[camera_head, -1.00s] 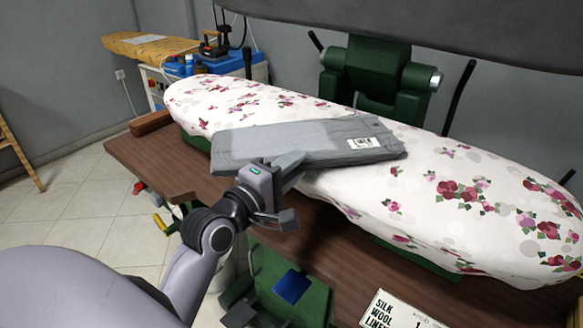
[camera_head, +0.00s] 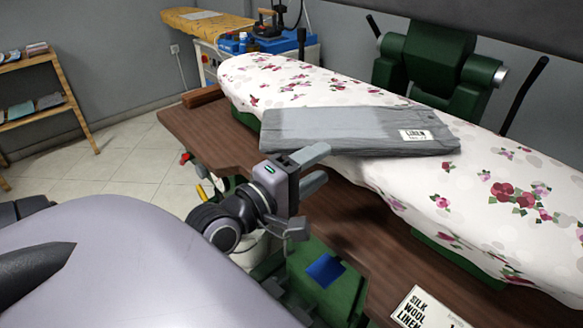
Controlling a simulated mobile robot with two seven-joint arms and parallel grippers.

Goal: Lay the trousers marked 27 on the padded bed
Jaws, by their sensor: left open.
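Folded grey trousers (camera_head: 340,130) lie flat across the padded bed (camera_head: 500,190), which has a white cover with pink and red flowers. A white label (camera_head: 417,135) on their right end reads "LINEN"; its smaller print is too small to read. The front edge of the trousers reaches the bed's near side. My left gripper (camera_head: 318,167) is open and empty in front of the trousers, apart from them. My right gripper is not in view.
A brown wooden table (camera_head: 205,140) lies under the bed. A green press mechanism (camera_head: 430,65) stands behind it. A card (camera_head: 425,308) reading "SILK WOOL LINEN" is at the front. A wooden shelf (camera_head: 65,85) stands at the left, with open tiled floor between.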

